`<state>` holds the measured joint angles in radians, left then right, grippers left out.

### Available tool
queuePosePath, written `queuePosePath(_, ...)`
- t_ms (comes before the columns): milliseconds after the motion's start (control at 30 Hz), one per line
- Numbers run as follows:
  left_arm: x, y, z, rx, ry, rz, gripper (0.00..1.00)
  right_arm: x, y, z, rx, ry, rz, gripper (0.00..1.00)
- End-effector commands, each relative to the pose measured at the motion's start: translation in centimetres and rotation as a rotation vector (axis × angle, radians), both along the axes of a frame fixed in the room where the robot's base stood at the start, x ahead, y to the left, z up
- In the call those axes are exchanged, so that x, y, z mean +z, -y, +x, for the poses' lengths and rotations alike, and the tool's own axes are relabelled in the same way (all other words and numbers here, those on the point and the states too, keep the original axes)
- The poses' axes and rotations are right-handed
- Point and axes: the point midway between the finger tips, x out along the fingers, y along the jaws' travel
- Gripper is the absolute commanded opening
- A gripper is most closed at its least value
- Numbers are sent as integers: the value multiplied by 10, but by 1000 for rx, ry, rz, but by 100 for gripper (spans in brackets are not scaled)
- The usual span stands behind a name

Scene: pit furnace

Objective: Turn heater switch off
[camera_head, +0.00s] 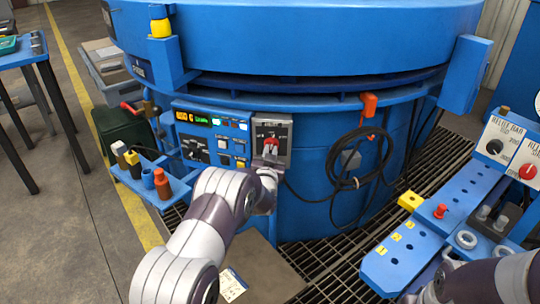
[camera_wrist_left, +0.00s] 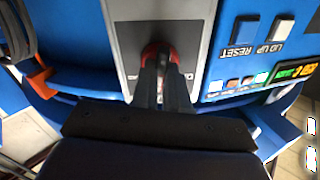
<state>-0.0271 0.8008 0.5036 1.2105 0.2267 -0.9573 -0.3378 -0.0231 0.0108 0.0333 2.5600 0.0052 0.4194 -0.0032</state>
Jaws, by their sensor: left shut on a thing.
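The heater switch is a red knob (camera_head: 270,143) on a grey panel (camera_head: 284,126) on the front of the blue furnace (camera_head: 300,190). My left gripper (camera_head: 270,152) is shut on the red knob. In the left wrist view, the fingers of my left gripper (camera_wrist_left: 162,85) reach to the red knob (camera_wrist_left: 158,52) and cover most of it, so its exact angle cannot be told. My right arm comes in at the bottom right of the head view, and its gripper is not clearly seen.
A control panel with a lit display (camera_head: 200,120) and buttons is just left of the switch. A blue tool holder (camera_head: 150,178) juts out further left. A coiled black cable (camera_head: 345,172) hangs to the right. A blue rack (camera_head: 400,250) with a relief bar panel (camera_head: 505,147) stands at the right.

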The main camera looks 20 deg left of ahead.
Motion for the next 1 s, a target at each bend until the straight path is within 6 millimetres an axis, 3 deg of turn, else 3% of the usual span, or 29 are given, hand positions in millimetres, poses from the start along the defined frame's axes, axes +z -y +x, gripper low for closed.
queuePosePath(1000,-4,0,-1,1,139,-899,0,-33,0,0,0,0,0,0)
